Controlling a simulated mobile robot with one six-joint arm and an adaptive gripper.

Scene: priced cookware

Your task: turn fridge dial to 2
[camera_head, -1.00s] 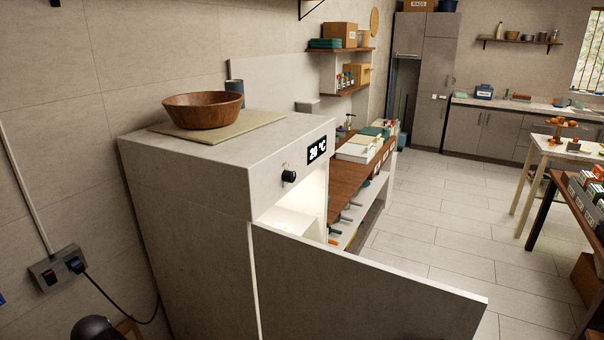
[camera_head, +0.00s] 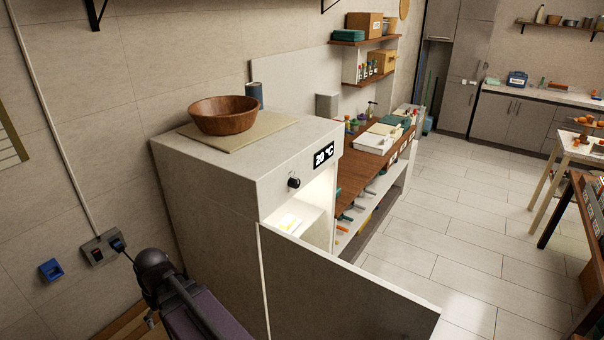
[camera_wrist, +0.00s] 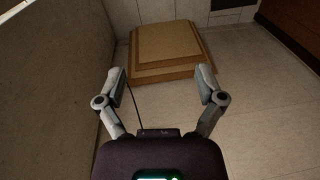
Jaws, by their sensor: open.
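The fridge (camera_head: 215,190) is a pale box with its door (camera_head: 350,290) swung open and light inside. Its dial (camera_head: 294,183) is a small black knob on the upper front, left of a black display (camera_head: 323,154) reading 20 °C. The dial's marks are too small to read. My gripper (camera_wrist: 160,90) shows in the wrist view with its two fingers spread wide and nothing between them. It points down over the floor, away from the dial. The dial is not in the wrist view. In the head view my arm shows at the lower left, beside the fridge.
A wooden bowl (camera_head: 223,115) stands on a board (camera_head: 240,134) on the fridge top. A wall socket (camera_head: 104,246) with a cord is left of the fridge. The open door sticks out in front. Brown stacked slabs (camera_wrist: 169,50) lie on the floor.

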